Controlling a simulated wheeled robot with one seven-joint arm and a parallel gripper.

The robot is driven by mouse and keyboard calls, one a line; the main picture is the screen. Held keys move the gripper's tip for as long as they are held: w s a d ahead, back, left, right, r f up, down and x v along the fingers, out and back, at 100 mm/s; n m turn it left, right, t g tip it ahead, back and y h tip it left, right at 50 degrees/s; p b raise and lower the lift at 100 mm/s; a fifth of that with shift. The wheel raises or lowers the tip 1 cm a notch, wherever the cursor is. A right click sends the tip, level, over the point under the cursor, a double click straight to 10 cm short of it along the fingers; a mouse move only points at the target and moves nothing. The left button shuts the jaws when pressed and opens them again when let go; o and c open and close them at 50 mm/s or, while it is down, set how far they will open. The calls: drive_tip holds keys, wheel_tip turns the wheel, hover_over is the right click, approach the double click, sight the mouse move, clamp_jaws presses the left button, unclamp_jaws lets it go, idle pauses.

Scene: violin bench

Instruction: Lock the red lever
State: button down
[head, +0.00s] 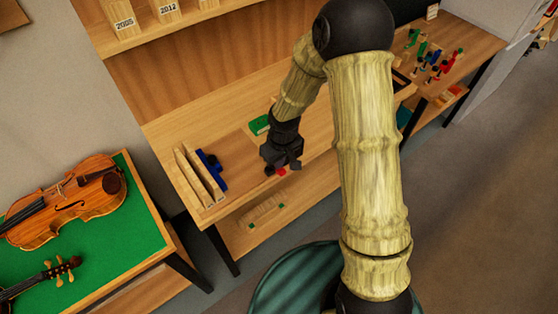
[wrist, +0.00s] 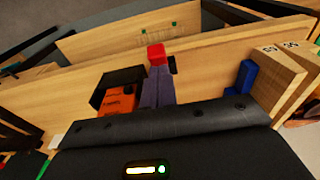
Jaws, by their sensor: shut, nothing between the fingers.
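The red lever (head: 281,171) shows as a small red piece near the front edge of the wooden bench, just below my gripper (head: 292,165). In the wrist view the red lever's end (wrist: 156,53) stands right beyond the tips of my gripper (wrist: 158,78). My fingers are shut together with nothing between them. The tips are very close to the red end; I cannot tell whether they touch it. The rest of the lever and its mount are mostly hidden by my gripper.
A blue clamp (head: 211,170) stands by upright wooden plates (head: 192,176) on the left of the bench. An orange part (wrist: 118,100) and a dark block lie beside my fingers. A green piece (head: 259,124) lies further back. A violin (head: 70,200) rests on a green-topped table.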

drive_tip(key=shift+w+r+p, duration=0.25)
drive_tip(key=shift+r+p, duration=0.25)
drive_tip(key=shift+r, duration=0.1)
drive_tip(key=r+p, duration=0.1)
drive_tip(key=r, duration=0.1)
drive_tip(key=w+a+r+p, duration=0.1)
drive_tip(key=shift+p, duration=0.35)
drive_tip(key=shift+r+b, duration=0.35)
drive_tip(key=shift+b, duration=0.25)
wheel_tip(320, 180, up, 8)
drive_tip(key=s+d+b, duration=0.1)
drive_tip(key=s, duration=0.1)
drive_tip(key=shift+d+r, duration=0.15)
drive_tip(key=shift+d, duration=0.1)
drive_tip(key=shift+s, duration=0.15)
